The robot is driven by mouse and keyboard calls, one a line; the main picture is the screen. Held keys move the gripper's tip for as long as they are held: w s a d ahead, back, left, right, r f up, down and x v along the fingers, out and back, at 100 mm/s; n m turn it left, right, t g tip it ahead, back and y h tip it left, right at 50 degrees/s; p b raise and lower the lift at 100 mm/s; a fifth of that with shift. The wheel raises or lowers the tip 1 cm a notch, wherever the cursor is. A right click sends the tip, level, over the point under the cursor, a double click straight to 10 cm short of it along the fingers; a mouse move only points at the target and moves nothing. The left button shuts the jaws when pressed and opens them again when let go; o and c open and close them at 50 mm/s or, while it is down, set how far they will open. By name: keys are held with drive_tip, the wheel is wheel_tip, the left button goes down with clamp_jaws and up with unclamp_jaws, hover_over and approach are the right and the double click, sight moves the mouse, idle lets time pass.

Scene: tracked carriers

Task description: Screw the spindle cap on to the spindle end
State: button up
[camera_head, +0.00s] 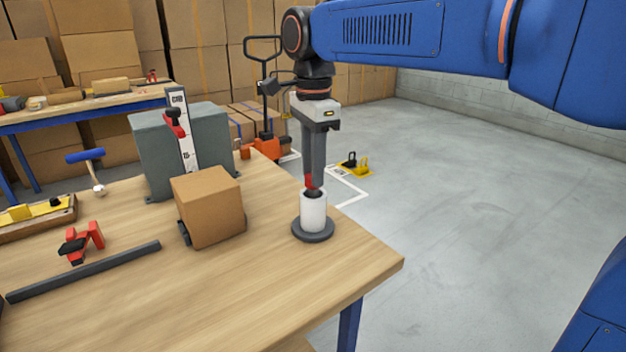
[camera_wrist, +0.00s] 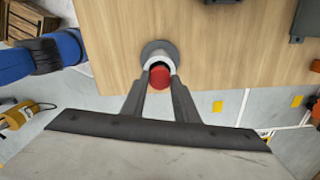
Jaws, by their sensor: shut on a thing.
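The spindle end is a white upright cylinder (camera_head: 313,214) on a dark round base (camera_head: 313,232) near the table's right edge; its top looks dark inside. My gripper (camera_head: 313,186) points down right over it, its fingers shut on the red spindle cap (camera_head: 309,181). In the wrist view the red cap (camera_wrist: 160,78) sits between the fingertips (camera_wrist: 160,84), and the white rim of the spindle (camera_wrist: 158,58) shows just beyond it. The cap is at or just above the spindle's top; the fingers partly hide it, and I cannot tell whether they touch.
On the wooden table (camera_head: 285,290) stand a cardboard box (camera_head: 208,207) and a grey unit (camera_head: 205,140) with a scale, left of the spindle.

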drive_tip(key=shift+m, duration=1.1)
drive_tip(key=m, duration=0.9)
drive_tip(key=shift+m, duration=0.4)
drive_tip(key=o, duration=1)
drive_tip(key=shift+c, duration=0.2)
